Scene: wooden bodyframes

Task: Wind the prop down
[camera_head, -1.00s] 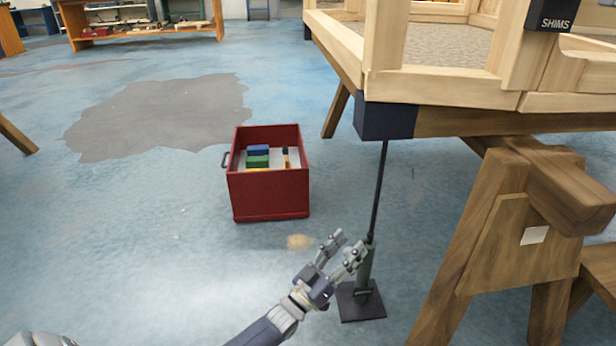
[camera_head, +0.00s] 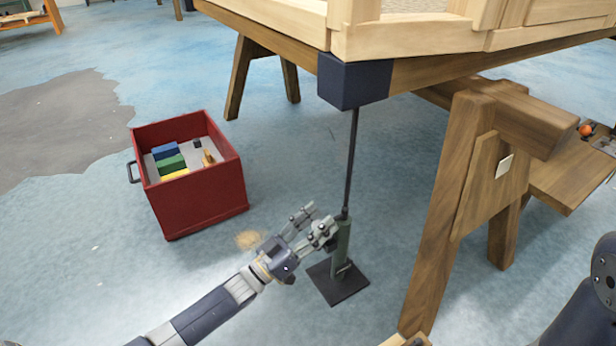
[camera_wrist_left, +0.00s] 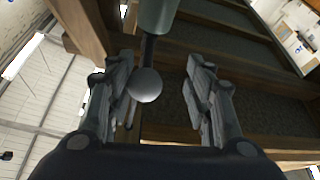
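The prop (camera_head: 342,245) is a green tube with a thin black rod, upright on a square dark base plate (camera_head: 338,282). The rod reaches up to the dark blue corner block (camera_head: 355,82) under the wooden bodyframe (camera_head: 420,38). My left gripper (camera_head: 314,222) is just left of the prop, near the top of the green tube. In the left wrist view its fingers (camera_wrist_left: 168,100) are apart. A grey ball knob (camera_wrist_left: 146,85) shows between them, nearer the left finger, with the green tube (camera_wrist_left: 157,14) above it; I cannot tell whether they touch. My right gripper is out of view.
A red crate (camera_head: 207,195) with coloured blocks stands on the floor left of the prop. A wooden trestle (camera_head: 455,190) stands close to the prop on the right.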

